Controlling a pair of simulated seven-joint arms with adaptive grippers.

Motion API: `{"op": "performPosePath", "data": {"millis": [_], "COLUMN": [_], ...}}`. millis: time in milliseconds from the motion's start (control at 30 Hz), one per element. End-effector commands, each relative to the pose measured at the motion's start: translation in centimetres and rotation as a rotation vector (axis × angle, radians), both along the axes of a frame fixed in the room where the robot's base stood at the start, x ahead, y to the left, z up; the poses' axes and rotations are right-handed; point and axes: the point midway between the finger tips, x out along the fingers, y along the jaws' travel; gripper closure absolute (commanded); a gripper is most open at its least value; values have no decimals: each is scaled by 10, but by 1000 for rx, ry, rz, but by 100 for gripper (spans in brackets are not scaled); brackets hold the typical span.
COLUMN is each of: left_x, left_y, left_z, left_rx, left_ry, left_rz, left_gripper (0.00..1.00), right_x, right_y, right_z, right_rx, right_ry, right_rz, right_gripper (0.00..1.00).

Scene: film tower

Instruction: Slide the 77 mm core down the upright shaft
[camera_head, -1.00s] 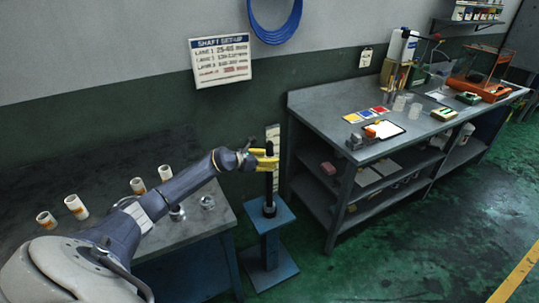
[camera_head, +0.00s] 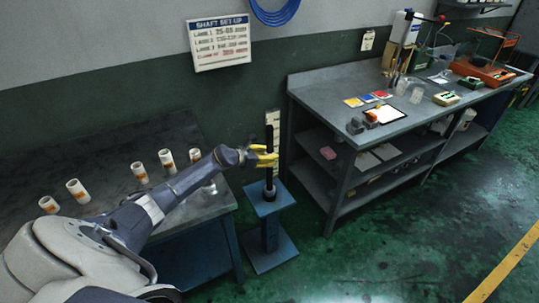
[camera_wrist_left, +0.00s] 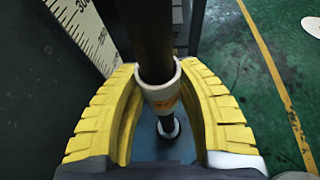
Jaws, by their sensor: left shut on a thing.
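The black upright shaft (camera_head: 269,137) stands on a blue pedestal (camera_head: 267,207) beside the bench, with a collar (camera_head: 269,193) near its foot. My left gripper (camera_head: 266,157) is around the shaft at its upper part, the shaft's top showing above the fingers. In the left wrist view, the yellow fingers (camera_wrist_left: 160,100) are shut on a white core (camera_wrist_left: 160,88) with an orange mark. The core is around the shaft (camera_wrist_left: 152,40), well above the pale ring (camera_wrist_left: 169,127) at the foot. I cannot read the core's size. My right gripper is out of view.
Several white cores stand on the left bench (camera_head: 110,215), one of them here (camera_head: 77,191). A measuring scale (camera_wrist_left: 85,30) stands close behind the shaft. A grey workbench (camera_head: 330,100) with clutter stands to the right. The green floor in front is clear.

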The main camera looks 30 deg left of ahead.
Motion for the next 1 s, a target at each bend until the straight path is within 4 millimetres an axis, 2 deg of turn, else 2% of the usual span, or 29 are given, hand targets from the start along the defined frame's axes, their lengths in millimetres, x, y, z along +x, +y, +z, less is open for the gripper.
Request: {"op": "performPosePath", "data": {"millis": [233, 267, 467, 767, 1000], "left_x": [0, 0, 0, -2, -25], "left_y": [0, 0, 0, 1, 11], "left_z": [0, 0, 0, 0, 10], "left_rx": [0, 0, 1, 1, 5], "left_ry": [0, 0, 0, 1, 0], "left_rz": [0, 0, 0, 0, -2], "left_gripper": [93, 61, 38, 38, 38], "right_x": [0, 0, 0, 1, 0], "right_y": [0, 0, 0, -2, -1], "right_z": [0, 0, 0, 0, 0], "right_rx": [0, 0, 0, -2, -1], "right_ry": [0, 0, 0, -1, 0], "right_rz": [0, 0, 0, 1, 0], "right_gripper": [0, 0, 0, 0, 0]}}
